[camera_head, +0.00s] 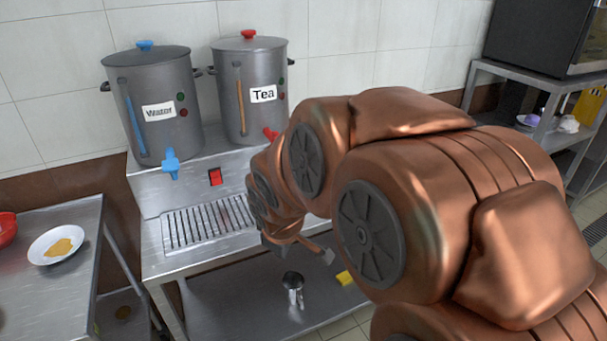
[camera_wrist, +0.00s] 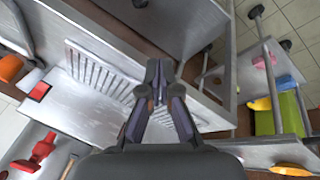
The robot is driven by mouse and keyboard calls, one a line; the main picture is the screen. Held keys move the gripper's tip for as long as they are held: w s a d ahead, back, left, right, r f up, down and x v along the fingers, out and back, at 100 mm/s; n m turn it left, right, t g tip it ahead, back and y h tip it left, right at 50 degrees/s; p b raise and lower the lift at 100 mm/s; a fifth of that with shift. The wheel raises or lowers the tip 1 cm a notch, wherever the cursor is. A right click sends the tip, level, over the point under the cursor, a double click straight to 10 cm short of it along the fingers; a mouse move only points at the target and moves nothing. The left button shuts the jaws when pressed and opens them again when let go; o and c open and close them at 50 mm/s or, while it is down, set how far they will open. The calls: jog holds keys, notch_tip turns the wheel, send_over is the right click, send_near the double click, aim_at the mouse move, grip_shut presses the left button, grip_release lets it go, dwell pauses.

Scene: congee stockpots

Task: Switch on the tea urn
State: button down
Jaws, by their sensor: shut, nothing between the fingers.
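The tea urn (camera_head: 240,90) is a grey metal pot labelled "Tea", with a red lid knob, a red tap (camera_head: 270,133) and small green and red round marks on its right side. It stands at the back of the steel stand. A red rocker switch (camera_head: 215,177) sits on the stand's front panel, left of and below the red tap. The switch also shows at the left of the wrist view (camera_wrist: 39,91), with a red tap (camera_wrist: 36,152) below it. My gripper (camera_wrist: 157,75) is shut and empty, apart from the switch. My arm largely hides it in the head view.
The water urn (camera_head: 155,105) with a blue tap (camera_head: 171,163) stands left of the tea urn. A slotted drip tray (camera_head: 205,222) lies in front. A metal cup (camera_head: 292,285) and a yellow block (camera_head: 345,277) are on the lower shelf. A plate (camera_head: 57,244) is on the left table.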

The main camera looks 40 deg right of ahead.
jog(key=w+d+f+n+t+b, duration=0.1)
jog(key=w+d, duration=0.2)
jog(key=d, duration=0.2)
jog(key=w+d+f+n+t+h+b, duration=0.1)
jog(key=w+d+n+t+b, duration=0.1)
jog(key=d, duration=0.3)
jog(key=w+d+n+t+h+b, duration=0.1)
jog(key=w+d+t, duration=0.1)
jog(key=w+d, duration=0.2)
jog(key=shift+d+f+n+b, duration=0.3)
jog(key=shift+d+f+n, duration=0.1)
jog(key=shift+d, duration=0.05)
jog(key=d+n+t+b, duration=0.1)
jog(key=d, duration=0.1)
jog(key=w+d+n+t+b, duration=0.1)
jog(key=d, duration=0.1)
jog(key=shift+w+d+t+h, duration=0.15)
jog(key=shift+t+h, duration=0.15)
jog(key=d+n+t, duration=0.1)
jog(key=d+r+n+t+b, duration=0.1)
jog(key=d, duration=0.1)
jog(key=d+n+t+b, duration=0.1)
jog(key=shift+s+d+r+t, duration=0.3)
jog(key=shift+s+t, duration=0.05)
jog(key=shift+t, duration=0.05)
jog(key=shift+s+d+r+n+t, duration=0.2)
jog(key=shift+r+n+t, duration=0.15)
jog(key=shift+n, duration=0.15)
jog(key=shift+w, duration=0.15)
